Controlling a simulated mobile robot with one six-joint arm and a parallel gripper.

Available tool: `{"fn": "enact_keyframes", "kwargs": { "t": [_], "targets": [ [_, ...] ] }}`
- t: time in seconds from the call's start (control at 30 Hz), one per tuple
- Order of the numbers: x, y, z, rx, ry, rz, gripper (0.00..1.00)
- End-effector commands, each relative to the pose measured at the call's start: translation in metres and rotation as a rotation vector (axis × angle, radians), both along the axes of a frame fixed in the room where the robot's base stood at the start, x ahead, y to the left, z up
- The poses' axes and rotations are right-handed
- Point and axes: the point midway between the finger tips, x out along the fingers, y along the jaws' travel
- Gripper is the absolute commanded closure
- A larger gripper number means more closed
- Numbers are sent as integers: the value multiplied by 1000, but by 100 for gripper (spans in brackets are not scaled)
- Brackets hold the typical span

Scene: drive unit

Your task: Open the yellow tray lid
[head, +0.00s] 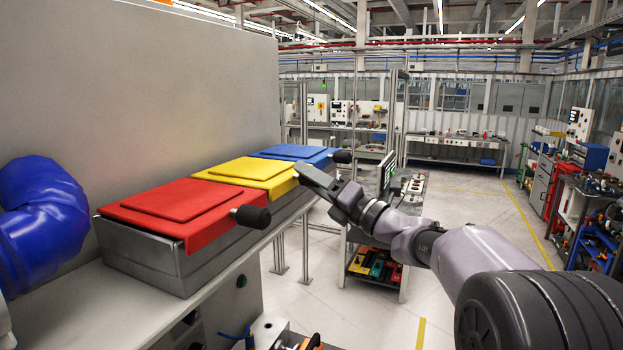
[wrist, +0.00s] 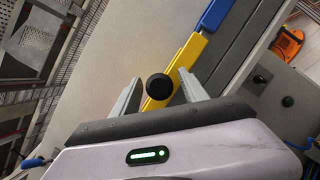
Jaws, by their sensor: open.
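The yellow tray lid (head: 262,175) lies flat and closed on the grey box, between the red and blue lids. It also shows in the wrist view (wrist: 187,53), with its round black handle knob (wrist: 159,86) pointing at the camera. My gripper (wrist: 158,90) is open, with one finger on each side of the knob in that picture. I cannot tell whether the fingers reach past it or touch it. In the head view my gripper (head: 308,178) is at the front edge of the yellow lid and hides its knob.
The red lid (head: 180,205) with its black knob (head: 252,215) is at the near left. The blue lid (head: 293,152) is beyond the yellow one, its knob (head: 343,157) just behind my gripper. A tall grey panel (head: 160,80) rises behind the lids. Open floor lies right.

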Motion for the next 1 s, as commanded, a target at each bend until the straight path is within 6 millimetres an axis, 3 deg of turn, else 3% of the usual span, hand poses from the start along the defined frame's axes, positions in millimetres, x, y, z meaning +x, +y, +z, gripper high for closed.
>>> {"fn": "enact_keyframes", "kwargs": {
  "t": [0.03,0.3,1.0],
  "targets": [
    [0,0,0,0,0,0,50],
    [0,0,0,0,0,0,100],
    [0,-1,0,0,0,0,100]
  ]
}}
